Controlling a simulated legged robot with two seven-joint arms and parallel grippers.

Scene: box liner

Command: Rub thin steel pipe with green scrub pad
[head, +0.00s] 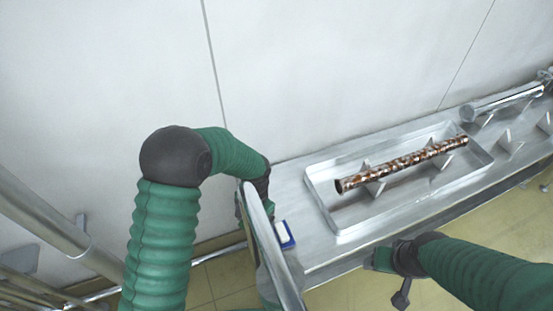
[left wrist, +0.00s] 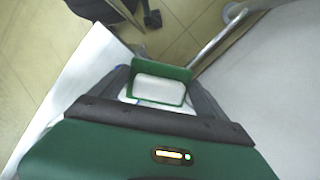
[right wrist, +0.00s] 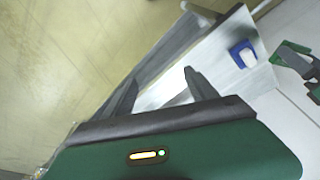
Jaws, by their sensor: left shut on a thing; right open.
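A thin steel pipe (head: 405,163) with brown rust-like patches rests on upright supports inside a shallow metal tray (head: 340,226) in the head view. My left gripper (left wrist: 160,82) is shut on the green scrub pad (left wrist: 149,72), which shows a pale white face between the fingers in the left wrist view. In the head view that gripper is left of the tray, apart from the pipe and mostly hidden behind a metal rail. My right gripper (right wrist: 160,80) is open and empty, in front of the bench edge and below the pipe in the head view.
A small blue-and-white holder (head: 284,235) sits at the bench's left end; it also shows in the right wrist view (right wrist: 243,54). A shiny metal rail (head: 272,250) stands close by. Another, thicker metal pipe (head: 502,103) lies at the right, near more supports (head: 508,143).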

